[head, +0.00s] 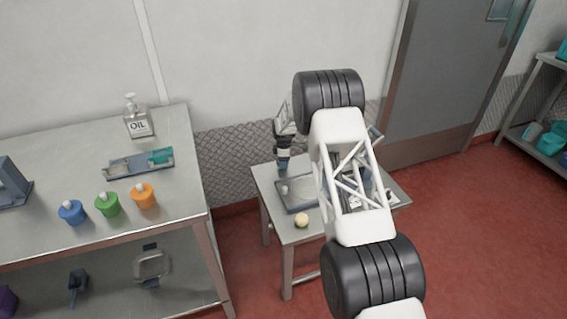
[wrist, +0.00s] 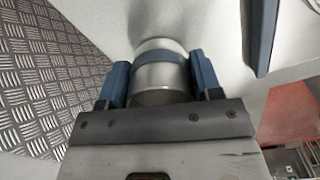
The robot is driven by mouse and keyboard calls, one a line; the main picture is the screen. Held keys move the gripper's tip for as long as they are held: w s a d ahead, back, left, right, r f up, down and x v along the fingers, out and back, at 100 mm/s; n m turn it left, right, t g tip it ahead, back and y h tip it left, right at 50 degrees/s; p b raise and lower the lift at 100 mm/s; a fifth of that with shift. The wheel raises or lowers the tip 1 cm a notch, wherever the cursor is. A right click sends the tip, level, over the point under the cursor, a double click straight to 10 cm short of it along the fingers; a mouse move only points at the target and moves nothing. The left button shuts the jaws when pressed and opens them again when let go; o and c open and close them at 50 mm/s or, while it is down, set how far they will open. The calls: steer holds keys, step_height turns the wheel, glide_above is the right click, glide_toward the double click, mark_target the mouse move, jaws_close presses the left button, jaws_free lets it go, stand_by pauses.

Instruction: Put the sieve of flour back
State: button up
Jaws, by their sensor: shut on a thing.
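My gripper (wrist: 160,66) is shut on a pale metal cylinder with a blue band (wrist: 158,82), with one blue finger on each side of it. The cylinder looks like the sieve, but its open end and any flour are hidden from me. In the head view my gripper (head: 283,152) is over the back left part of the small metal table (head: 279,236), close above a grey tray (head: 287,208). I cannot tell whether the held thing touches the table or tray.
A pale yellow ball (head: 302,220) is at the small table's front. My arm hides the table's middle. The left bench (head: 100,235) carries an oil bottle (head: 138,120), a tray with a teal item (head: 160,156), and blue (head: 72,212), green (head: 107,204) and orange (head: 144,196) pots.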

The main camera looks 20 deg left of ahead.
steer(key=shift+f, duration=0.45)
steer(key=shift+f, duration=0.1)
steer(key=o, duration=1)
steer(key=shift+r, duration=6.1)
steer(key=shift+r, duration=0.1)
